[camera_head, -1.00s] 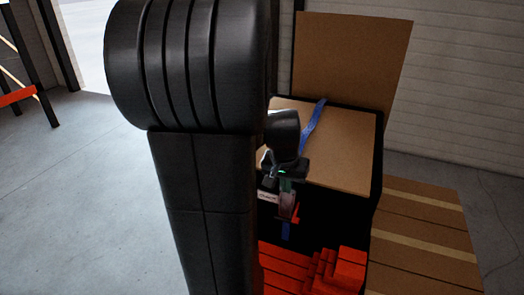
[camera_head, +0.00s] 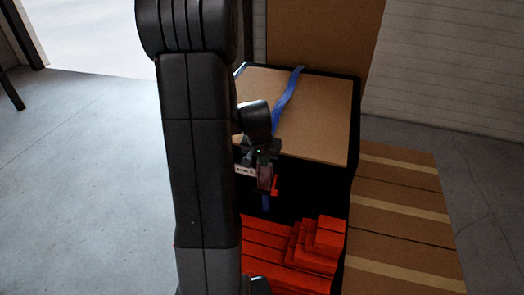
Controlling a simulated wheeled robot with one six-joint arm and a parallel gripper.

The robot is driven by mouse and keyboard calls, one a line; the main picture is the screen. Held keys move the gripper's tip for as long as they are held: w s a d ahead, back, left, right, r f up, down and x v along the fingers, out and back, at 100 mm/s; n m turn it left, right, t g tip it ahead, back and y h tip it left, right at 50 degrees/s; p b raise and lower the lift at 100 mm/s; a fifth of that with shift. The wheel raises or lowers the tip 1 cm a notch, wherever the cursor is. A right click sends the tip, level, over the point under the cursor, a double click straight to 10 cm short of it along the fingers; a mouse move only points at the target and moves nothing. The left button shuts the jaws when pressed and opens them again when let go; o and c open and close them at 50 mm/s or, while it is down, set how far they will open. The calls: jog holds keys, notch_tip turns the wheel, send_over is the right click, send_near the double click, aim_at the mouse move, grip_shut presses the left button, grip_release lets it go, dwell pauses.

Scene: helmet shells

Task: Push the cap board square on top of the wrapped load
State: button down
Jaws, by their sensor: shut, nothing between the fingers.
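The cap board (camera_head: 320,110) is a flat tan sheet lying on top of the black wrapped load (camera_head: 310,185). A thin dark margin of the load shows along the board's back and right edges. A blue strap (camera_head: 287,100) runs over the board, and a blue piece shows lower down the load's front. My gripper (camera_head: 266,190) is shut and empty, in front of the load's near face and below the board's front edge. Whether it touches the load or the board I cannot tell. My arm hides the left part of the board and load.
A tall tan panel (camera_head: 320,35) stands behind the load. Several red blocks (camera_head: 300,245) lie in front of it, low down. Tan cartons with pale tape (camera_head: 395,220) lie along the right side. The grey floor (camera_head: 80,180) at left is clear.

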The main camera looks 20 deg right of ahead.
jog(key=shift+w+d+r+p, duration=0.1)
jog(key=shift+w+d+p, duration=0.25)
jog(key=shift+w+d, duration=0.35)
jog(key=shift+w+d+p, duration=0.35)
jog(key=shift+w+d, duration=0.15)
jog(key=shift+w, duration=0.4)
jog(key=shift+w+d, duration=1.05)
jog(key=shift+w, duration=0.3)
